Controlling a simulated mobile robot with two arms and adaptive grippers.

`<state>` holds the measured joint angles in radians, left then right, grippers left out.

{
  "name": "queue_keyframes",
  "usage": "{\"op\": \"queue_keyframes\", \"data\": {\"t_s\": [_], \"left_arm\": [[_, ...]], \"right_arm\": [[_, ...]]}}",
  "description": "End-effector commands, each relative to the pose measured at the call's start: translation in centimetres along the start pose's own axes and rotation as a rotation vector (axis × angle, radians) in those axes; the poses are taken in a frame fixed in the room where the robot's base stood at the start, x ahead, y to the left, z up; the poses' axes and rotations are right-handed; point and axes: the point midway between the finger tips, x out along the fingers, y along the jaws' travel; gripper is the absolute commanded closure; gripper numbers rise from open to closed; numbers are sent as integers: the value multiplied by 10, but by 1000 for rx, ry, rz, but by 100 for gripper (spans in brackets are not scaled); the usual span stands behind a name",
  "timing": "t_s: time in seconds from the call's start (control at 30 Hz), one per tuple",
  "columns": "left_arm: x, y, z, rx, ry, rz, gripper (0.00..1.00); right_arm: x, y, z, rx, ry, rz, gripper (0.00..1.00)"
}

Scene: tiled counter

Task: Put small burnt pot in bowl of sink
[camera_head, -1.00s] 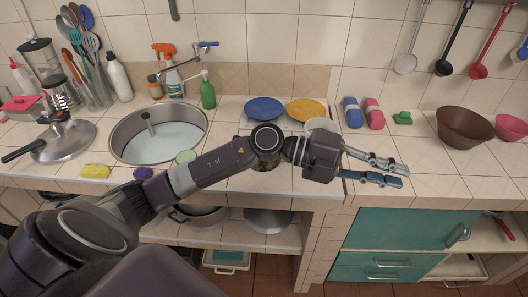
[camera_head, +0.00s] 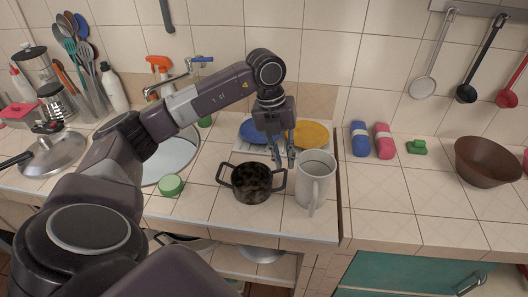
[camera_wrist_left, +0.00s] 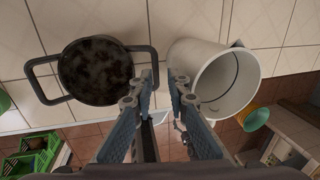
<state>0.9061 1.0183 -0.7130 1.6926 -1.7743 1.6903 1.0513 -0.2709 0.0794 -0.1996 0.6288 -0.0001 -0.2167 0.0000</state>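The small burnt pot (camera_head: 252,184) is dark, with two side handles and a blackened inside. It stands upright on the counter right of the sink, and in the left wrist view it shows at upper left (camera_wrist_left: 96,70). The round metal sink bowl (camera_head: 178,168) is at left, partly hidden behind my left arm. My left gripper (camera_head: 284,163) points down near the pot's right handle, between the pot and a large mug. In the wrist view its fingers (camera_wrist_left: 163,78) are apart with nothing clearly between them. The left finger is close to the handle; contact cannot be told. My right gripper is not in view.
The pale mug (camera_head: 316,180) stands close right of the gripper. Blue (camera_head: 254,131) and yellow (camera_head: 311,134) plates lie behind. A green round item (camera_head: 171,185) sits between sink and pot. A pan lid (camera_head: 52,152) is at left. The counter's front edge is close.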

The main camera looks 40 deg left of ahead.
Motion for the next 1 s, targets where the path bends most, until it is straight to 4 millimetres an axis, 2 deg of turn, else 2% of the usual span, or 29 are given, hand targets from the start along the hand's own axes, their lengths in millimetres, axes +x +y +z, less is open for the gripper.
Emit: {"op": "queue_keyframes", "data": {"t_s": [0.1,0.3,0.4,0.53,0.7,0.8,0.93,1.0], "left_arm": [[5,3,1,-5,0,10,85],[26,3,0,-5,1,9,85],[37,4,-2,-3,4,9,85],[56,5,-2,-5,3,9,85],[75,5,-1,-3,-1,6,85],[77,5,-1,-2,-2,6,85],[77,5,-1,-2,-2,6,85],[77,5,-1,-2,-2,6,92]], "right_arm": [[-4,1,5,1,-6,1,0],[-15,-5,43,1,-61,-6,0],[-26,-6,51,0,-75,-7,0],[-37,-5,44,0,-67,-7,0],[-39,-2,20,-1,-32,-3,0],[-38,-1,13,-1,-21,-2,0],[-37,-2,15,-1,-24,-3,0],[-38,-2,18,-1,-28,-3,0]]}}
